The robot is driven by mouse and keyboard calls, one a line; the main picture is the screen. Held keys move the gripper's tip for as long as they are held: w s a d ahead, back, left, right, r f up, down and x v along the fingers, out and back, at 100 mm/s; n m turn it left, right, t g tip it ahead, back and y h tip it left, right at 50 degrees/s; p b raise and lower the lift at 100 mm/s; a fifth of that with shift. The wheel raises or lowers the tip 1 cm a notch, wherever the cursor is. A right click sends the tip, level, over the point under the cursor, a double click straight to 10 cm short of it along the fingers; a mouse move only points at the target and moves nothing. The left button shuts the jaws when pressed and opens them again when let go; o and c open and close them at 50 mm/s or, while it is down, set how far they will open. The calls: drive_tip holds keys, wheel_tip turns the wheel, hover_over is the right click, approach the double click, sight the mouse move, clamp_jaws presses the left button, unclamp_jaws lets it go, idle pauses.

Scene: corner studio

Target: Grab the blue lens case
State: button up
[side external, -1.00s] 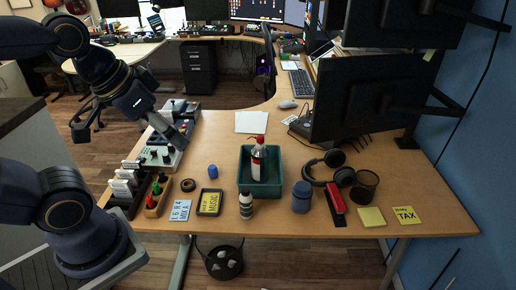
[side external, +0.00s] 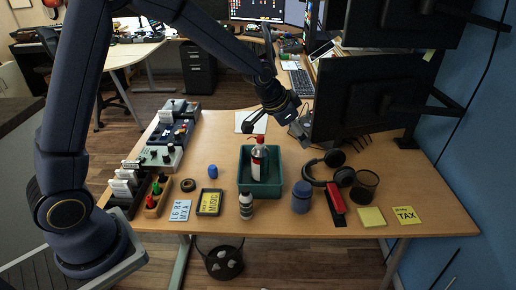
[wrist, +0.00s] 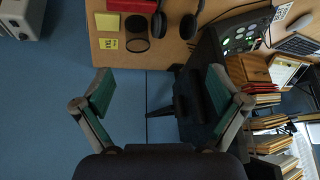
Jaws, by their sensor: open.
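Two blue items could be the lens case. A larger blue-grey lidded cylinder (side external: 301,197) stands upright near the table's front edge, right of the green tray. A small bright blue cylinder (side external: 213,171) stands left of the tray. Neither shows in the wrist view. My gripper (side external: 275,127) is above the back of the table, behind the tray and left of the monitor, apart from both blue items. In the wrist view my gripper (wrist: 160,88) has its fingers wide apart with nothing between them.
The green tray (side external: 245,184) holds a red-and-white bottle (side external: 259,160). A small bottle (side external: 246,206) stands before it. Headphones (side external: 318,170), a mesh cup (side external: 364,186) and a red stapler (side external: 336,198) are right of the larger cylinder. The monitor (side external: 365,95) stands behind them.

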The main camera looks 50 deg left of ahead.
drive_tip(key=g, duration=0.2)
approach(300, 187)
drive_tip(key=x, duration=0.9)
drive_tip(key=shift+w+d+f, duration=0.1)
drive_tip(key=shift+f, duration=0.05)
drive_tip(key=shift+x, duration=3.05)
drive_tip(key=c, duration=1.4)
drive_tip(key=shift+c, duration=0.7)
